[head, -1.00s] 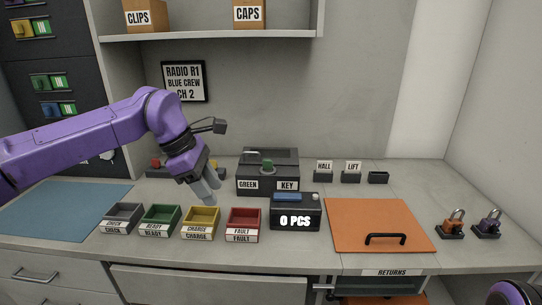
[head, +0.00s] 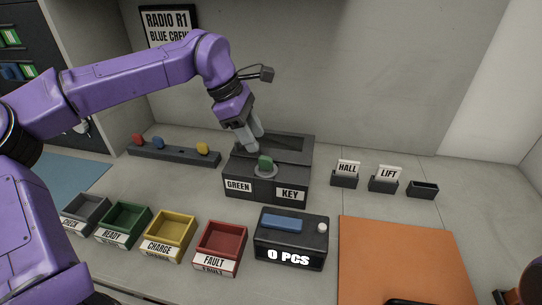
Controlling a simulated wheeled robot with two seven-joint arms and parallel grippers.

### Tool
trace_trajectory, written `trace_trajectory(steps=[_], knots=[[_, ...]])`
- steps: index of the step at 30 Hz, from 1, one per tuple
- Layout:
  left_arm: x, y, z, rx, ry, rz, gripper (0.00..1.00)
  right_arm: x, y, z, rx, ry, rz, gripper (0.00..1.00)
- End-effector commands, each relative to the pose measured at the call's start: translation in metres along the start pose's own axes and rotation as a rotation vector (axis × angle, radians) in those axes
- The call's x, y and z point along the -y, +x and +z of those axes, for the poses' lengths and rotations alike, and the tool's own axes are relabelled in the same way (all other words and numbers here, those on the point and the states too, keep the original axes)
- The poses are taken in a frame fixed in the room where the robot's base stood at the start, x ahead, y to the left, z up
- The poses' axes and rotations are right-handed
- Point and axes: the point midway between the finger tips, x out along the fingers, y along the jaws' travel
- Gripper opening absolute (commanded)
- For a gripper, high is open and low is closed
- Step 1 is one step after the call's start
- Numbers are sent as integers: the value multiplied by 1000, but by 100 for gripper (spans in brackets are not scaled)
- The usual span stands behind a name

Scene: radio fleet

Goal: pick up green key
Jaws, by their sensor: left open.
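The green key (head: 265,162) stands upright in a round grey seat on the front top of a dark box (head: 251,187) labelled GREEN KEY. My left gripper (head: 250,137) is open and empty, pointing down just behind and left of the green key, over the dark box's top. It appears apart from the key.
A dark rack (head: 175,154) with red, blue and yellow keys lies left of the box. Grey, green, yellow and red (head: 221,246) bins stand in front. A counter reading 0 PCS (head: 291,239), HALL and LIFT holders (head: 384,179) and an orange mat (head: 407,265) are right.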

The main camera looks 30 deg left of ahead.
Motion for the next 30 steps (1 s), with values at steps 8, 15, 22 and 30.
trace_trajectory(steps=[8, 15, 22, 30], knots=[[-1, 40, 2, -2, 5, -5, 45, -1, -9, -4, 1, 0, 0, 100], [-1, 80, -1, 0, 5, -3, 45, -2, -20, -8, 0, 0, 0, 100], [-2, 85, -1, 2, 5, -1, 45, -2, -19, -8, 0, 0, 0, 100], [-2, 84, -2, 2, 5, 0, 0, -2, -19, -8, 0, 0, 0, 100]])
